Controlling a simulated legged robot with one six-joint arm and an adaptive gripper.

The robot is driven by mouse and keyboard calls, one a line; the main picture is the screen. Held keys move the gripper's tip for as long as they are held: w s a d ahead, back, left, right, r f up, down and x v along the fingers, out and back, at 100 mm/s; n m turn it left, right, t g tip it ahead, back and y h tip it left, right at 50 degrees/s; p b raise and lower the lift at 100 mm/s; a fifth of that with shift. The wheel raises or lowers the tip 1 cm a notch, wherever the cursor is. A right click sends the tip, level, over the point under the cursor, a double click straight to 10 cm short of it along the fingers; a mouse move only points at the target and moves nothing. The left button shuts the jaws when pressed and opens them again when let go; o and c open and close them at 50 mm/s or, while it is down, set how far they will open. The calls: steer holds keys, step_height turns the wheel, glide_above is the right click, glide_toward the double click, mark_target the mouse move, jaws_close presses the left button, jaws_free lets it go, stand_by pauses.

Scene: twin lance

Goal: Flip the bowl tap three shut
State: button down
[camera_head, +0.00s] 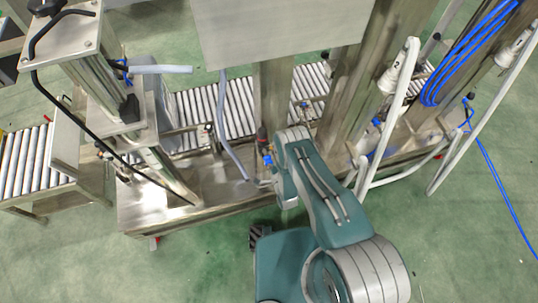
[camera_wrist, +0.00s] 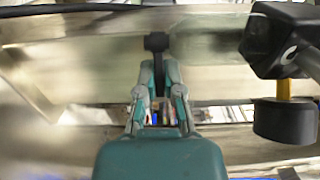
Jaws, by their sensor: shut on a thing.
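In the wrist view my gripper (camera_wrist: 157,62) points away from the camera, its two fingers close together. A small black handle (camera_wrist: 156,42) sits at the fingertips, and the fingers are closed on it. It looks like a tap lever, but no number on it can be read. In the head view my teal arm reaches to the lower front of the machine and hides most of the gripper. A fitting with blue and dark parts (camera_head: 267,160) shows just left of the arm there.
A large black knob (camera_wrist: 270,40) with a yellow stem and a black cylinder (camera_wrist: 285,120) stands close on the right in the wrist view. Steel posts, a roller conveyor (camera_head: 215,108), a grey hose (camera_head: 222,130) and white pipes (camera_head: 395,110) surround the arm. Green floor (camera_head: 200,265) in front is clear.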

steer(key=shift+s+a+m+g+h, duration=0.45)
steer(key=shift+m+g+h, duration=0.5)
steer(key=shift+m+h, duration=1.9)
steer(key=shift+s+a+m+g+h, duration=0.7)
steer(key=shift+m+h, duration=1.1)
steer(key=shift+h, duration=1.95)
steer(key=shift+s+a+m+g+h, duration=0.2)
steer(key=shift+m+g+h, duration=0.95)
steer(key=shift+m+h, duration=1.7)
steer(key=shift+n+h, duration=0.4)
steer(key=shift+h, duration=0.15)
steer(key=c, duration=0.8)
jaws_free()
steer(key=shift+o, duration=0.2)
steer(key=shift+d, duration=0.15)
steer(key=v, duration=1.2)
